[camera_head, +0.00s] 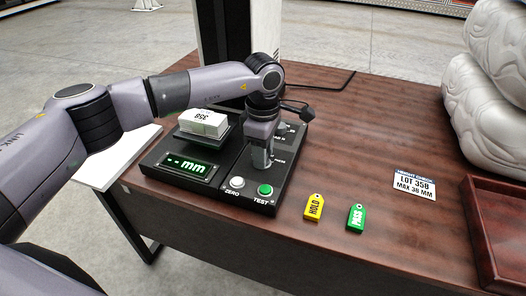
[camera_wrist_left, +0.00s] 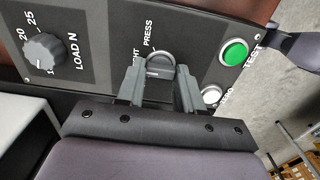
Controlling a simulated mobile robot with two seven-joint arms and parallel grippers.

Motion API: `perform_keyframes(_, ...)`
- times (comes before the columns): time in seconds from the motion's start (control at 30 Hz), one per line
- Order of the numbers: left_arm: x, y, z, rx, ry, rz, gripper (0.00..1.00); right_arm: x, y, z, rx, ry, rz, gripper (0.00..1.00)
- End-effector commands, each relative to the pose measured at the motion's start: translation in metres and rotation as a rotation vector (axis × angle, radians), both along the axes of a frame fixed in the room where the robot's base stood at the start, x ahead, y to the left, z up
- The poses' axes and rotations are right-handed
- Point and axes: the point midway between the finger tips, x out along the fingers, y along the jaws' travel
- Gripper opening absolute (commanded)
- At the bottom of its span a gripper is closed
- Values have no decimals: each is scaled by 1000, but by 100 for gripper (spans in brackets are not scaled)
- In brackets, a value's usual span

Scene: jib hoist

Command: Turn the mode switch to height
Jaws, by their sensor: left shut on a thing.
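The mode switch (camera_wrist_left: 160,66) is a dark round knob on the black tester panel, between the labels PRESS and a partly hidden one ending in GHT. My left gripper (camera_wrist_left: 158,76) is shut on it, one finger on each side. In the head view my left gripper (camera_head: 262,158) reaches down onto the panel and hides the switch. The knob's exact pointing direction is hard to tell. The tester (camera_head: 160,183) has a display (camera_head: 187,166) reading "-- mm" in green. My right gripper is not in view.
A white block stack marked 358 (camera_head: 204,123) sits on the tester's plate. ZERO (camera_head: 237,182) and TEST (camera_head: 265,189) buttons are close to the gripper. The LOAD N dial (camera_wrist_left: 45,52) is nearby. HOLD (camera_head: 314,207) and PASS (camera_head: 356,217) tags, a lot card (camera_head: 415,185) and a tray (camera_head: 480,235) lie right.

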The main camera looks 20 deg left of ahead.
Motion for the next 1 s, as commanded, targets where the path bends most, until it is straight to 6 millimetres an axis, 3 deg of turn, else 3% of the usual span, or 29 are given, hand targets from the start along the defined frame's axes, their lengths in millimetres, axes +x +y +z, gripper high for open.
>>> perform_keyframes(0.17,1,-1,2,-3,-3,1,6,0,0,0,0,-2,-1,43)
perform_keyframes(0.2,1,-1,2,-3,-3,1,39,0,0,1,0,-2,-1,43)
perform_keyframes(0.27,1,-1,1,-3,-2,1,59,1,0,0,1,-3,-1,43)
perform_keyframes(0.3,0,-1,1,-3,-2,1,62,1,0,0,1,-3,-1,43)
perform_keyframes(0.63,1,0,5,-1,-2,2,62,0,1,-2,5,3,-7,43)
perform_keyframes(1.0,1,0,60,-2,-4,2,62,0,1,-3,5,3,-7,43)
